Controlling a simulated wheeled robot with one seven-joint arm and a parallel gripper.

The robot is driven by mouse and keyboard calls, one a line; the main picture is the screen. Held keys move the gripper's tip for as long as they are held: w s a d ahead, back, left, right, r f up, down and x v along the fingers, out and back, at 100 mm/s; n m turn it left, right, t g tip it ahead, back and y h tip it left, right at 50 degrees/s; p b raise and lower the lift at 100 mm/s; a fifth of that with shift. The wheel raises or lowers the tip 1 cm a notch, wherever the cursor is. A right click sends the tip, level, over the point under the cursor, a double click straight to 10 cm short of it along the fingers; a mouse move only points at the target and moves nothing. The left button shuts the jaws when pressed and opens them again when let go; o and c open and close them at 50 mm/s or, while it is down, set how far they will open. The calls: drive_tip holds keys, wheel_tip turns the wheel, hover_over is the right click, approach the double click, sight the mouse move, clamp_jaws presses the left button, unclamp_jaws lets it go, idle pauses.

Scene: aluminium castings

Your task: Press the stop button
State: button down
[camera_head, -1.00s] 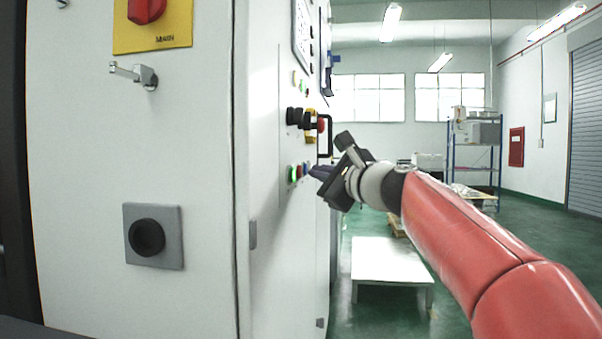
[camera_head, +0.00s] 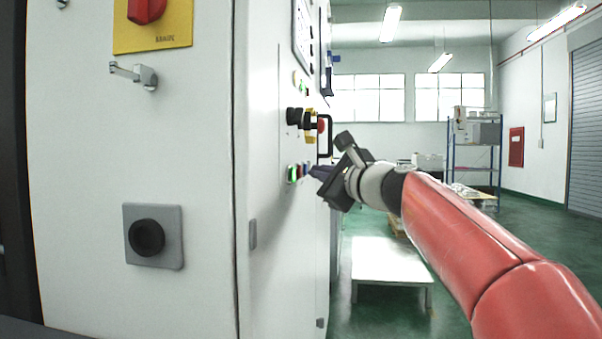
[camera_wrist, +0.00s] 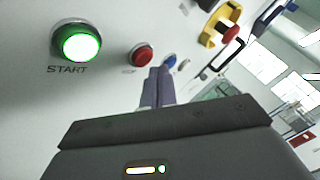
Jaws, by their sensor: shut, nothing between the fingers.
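The red button (camera_wrist: 142,54), with a small label too blurred to read, sits on the white cabinet panel between a lit green START button (camera_wrist: 82,45) and a blue button (camera_wrist: 170,60). In the head view, the green button (camera_head: 292,174) and red button (camera_head: 299,173) show at a steep angle. My gripper (camera_wrist: 160,72) is shut and empty, its dark fingers pointing at the panel. In the wrist view the fingertips appear just right of and below the red button, partly in front of the blue one. I cannot tell whether they touch the panel.
A red emergency knob on a yellow guard (camera_wrist: 229,33) and a black handle (camera_head: 325,136) stick out above the buttons. Black knobs (camera_head: 294,116) are beside them. A low white table (camera_head: 390,262) stands on the floor behind. Open floor lies right of the cabinet.

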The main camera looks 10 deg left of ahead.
drive_tip(key=shift+a, duration=0.9)
idle(0.5)
drive_tip(key=shift+d, duration=0.85)
drive_tip(key=shift+s+d+b, duration=0.15)
drive_tip(key=shift+d+b, duration=0.25)
drive_tip(key=shift+d, duration=2.15)
